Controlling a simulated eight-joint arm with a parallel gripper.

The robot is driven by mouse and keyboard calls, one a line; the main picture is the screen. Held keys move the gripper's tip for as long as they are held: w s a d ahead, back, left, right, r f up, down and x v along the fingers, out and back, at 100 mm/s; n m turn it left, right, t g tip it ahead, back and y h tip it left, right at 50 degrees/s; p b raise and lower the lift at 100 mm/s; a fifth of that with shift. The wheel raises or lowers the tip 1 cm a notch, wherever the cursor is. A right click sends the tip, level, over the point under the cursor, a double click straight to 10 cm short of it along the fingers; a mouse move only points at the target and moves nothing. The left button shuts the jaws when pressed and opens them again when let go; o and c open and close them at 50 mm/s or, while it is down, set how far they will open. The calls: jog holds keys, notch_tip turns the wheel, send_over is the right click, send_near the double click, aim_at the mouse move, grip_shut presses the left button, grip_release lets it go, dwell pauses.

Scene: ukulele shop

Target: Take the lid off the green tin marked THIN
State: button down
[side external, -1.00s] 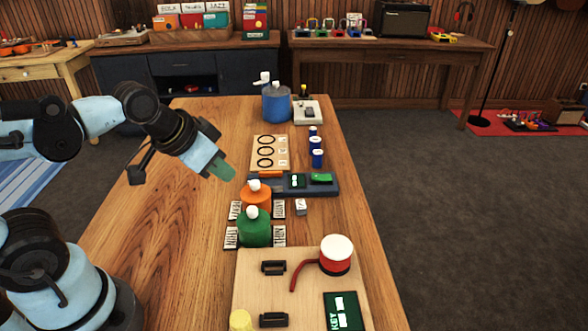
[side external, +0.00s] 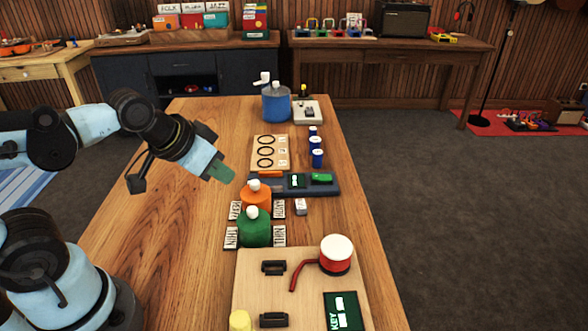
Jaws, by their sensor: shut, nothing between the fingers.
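The green tin (side external: 254,231) stands upright on the wooden table, with a green lid topped by a white knob (side external: 252,212). The lid is on the tin. Labels reading THIN (side external: 231,237) lie or stand at its left and right sides. My gripper (side external: 222,172) is above the table, up and to the left of the tin, apart from it. Its green-tipped fingers are together, with nothing seen between them.
An orange tin (side external: 257,194) with a white knob stands right behind the green one. A small white cube (side external: 300,206) sits to the right. A wooden board (side external: 247,284) with handles and a red-and-white drum-shaped item (side external: 336,254) is in front. The table's left side is clear.

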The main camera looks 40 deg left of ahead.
aim_at(252, 208)
jog(key=c, duration=1.8)
grip_release()
jog(key=shift+c, duration=0.2)
jog(key=o, duration=1.8)
jog(key=shift+o, duration=0.2)
jog(key=w+d+r+n+g, duration=0.3)
jog(key=d+n+g, duration=0.1)
jog(key=g, duration=0.3)
jog(key=shift+n, duration=0.3)
jog(key=shift+f, duration=5.95)
